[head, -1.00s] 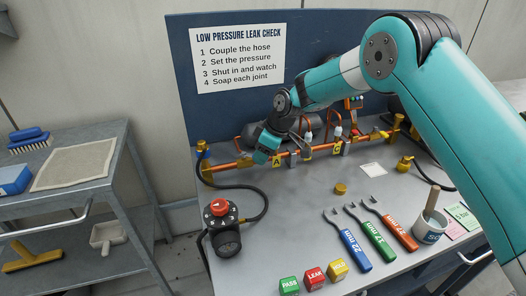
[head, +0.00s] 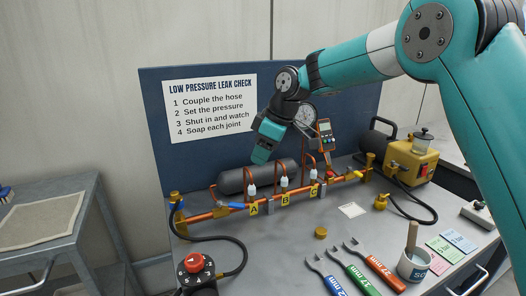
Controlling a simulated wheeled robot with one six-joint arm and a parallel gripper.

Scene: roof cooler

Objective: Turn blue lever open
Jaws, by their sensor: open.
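In the head view, a blue lever (head: 238,205) sits on the copper pipe (head: 285,198), just left of the yellow tag A (head: 254,209). It looks roughly in line with the pipe. My gripper (head: 259,160) is above and behind the pipe, over the dark cylinder (head: 232,181), pointing down. It is open and clear of the lever. The gap between its fingers is hard to make out at this size.
Bottles and thin copper tubes stand along the pipe. A black knob with a red top (head: 194,263) is front left. Wrenches (head: 358,277), a pot (head: 414,264) and a yellow pump unit (head: 411,162) are on the right.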

